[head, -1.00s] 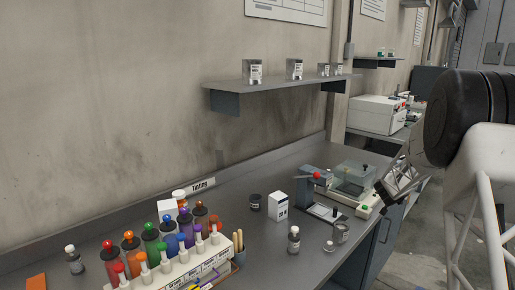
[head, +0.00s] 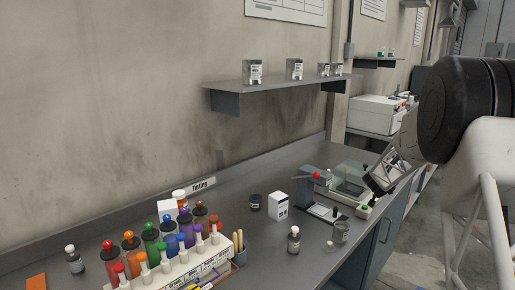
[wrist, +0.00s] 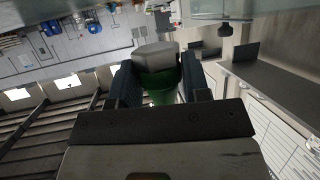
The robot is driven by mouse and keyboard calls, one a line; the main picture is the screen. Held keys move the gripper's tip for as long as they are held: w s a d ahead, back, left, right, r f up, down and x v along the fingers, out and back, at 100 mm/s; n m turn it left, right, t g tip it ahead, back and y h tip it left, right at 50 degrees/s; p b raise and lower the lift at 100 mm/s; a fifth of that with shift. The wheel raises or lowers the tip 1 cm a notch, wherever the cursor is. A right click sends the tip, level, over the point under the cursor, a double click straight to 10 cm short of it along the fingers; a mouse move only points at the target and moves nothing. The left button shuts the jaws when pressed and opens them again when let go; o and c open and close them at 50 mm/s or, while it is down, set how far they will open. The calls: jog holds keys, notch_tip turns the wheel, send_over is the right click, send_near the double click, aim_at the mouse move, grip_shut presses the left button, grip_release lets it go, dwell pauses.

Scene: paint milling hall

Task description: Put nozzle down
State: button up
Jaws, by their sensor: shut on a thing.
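My gripper (wrist: 160,82) is shut on a green piece with a grey faceted top, which I take to be the nozzle (wrist: 163,92). One dark finger stands on each side of it in the wrist view. In the head view my gripper (head: 388,172) is at the right, beside and above the bench's far right end, close to a device with a clear cover. The nozzle cannot be made out in the head view.
The grey bench (head: 275,245) carries a clear-covered device (head: 350,182), a white box (head: 278,206), a small bottle (head: 294,240) and a dark cup (head: 255,201). A rack (head: 190,265) with several coloured bottles behind it stands at the front left. A wall shelf (head: 270,90) is above.

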jog(key=s+a+f+n+t+y, duration=0.1)
jog(key=s+a+f+n+y, duration=0.1)
jog(key=a, duration=0.7)
jog(key=s+a+f+n+t+y, duration=0.1)
jog(key=s+a+f+n+y, duration=0.15)
jog(key=a, duration=0.55)
jog(key=s+a+f+n+y, duration=0.1)
jog(key=a+f+n+y, duration=0.15)
jog(key=a, duration=0.65)
jog(key=a+r, duration=0.7)
jog(key=r, duration=0.3)
jog(key=shift+s+a+r, duration=0.2)
jog(key=shift+a+r, duration=0.05)
jog(key=shift+a, duration=0.1)
jog(key=s+a+f+n+y, duration=0.1)
jog(key=s+f, duration=0.4)
jog(key=s, duration=0.8)
jog(key=s+a+f+n+y, duration=0.1)
jog(key=s+f, duration=0.4)
jog(key=s, duration=0.8)
jog(key=s+a+f+n+g+y, duration=0.1)
jog(key=s+f, duration=0.4)
jog(key=s, duration=0.8)
jog(key=n+y, duration=0.1)
jog(key=y, duration=0.1)
jog(key=shift+s+a+f+n+y, duration=0.25)
jog(key=shift+a+f+n+y, duration=0.05)
jog(key=shift+y, duration=0.1)
jog(key=shift+w, duration=0.1)
